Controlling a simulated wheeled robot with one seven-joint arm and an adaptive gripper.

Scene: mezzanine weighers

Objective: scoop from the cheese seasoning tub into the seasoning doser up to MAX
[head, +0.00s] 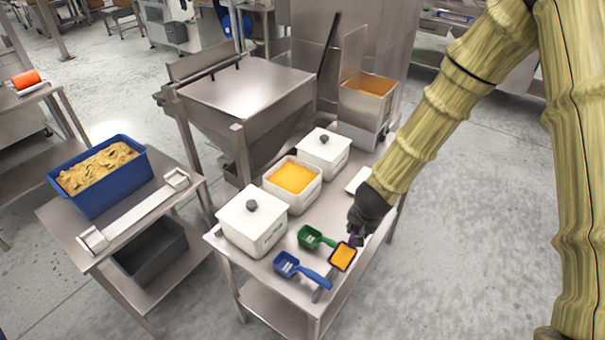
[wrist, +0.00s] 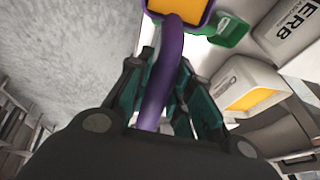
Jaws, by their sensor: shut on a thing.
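My gripper (head: 357,234) is shut on the handle of a purple scoop (wrist: 166,70). The scoop's bowl (head: 343,257) is filled with orange powder and is held over the front right of the steel table; the gap below it is hard to judge. The cheese seasoning tub (head: 291,196), white, open and holding orange powder, stands left of my gripper; its label shows in the wrist view (wrist: 232,88). The steel seasoning doser (head: 361,106) stands at the table's back with its lid raised and orange powder inside. I cannot read its MAX mark.
Two lidded white tubs (head: 249,228) (head: 322,155) flank the cheese tub; the near one reads HERB in the wrist view. A green scoop (head: 312,237) and a blue scoop (head: 290,266) lie in front. A pale flat item (head: 358,179) lies near my wrist. A side table holds a blue crate (head: 109,192).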

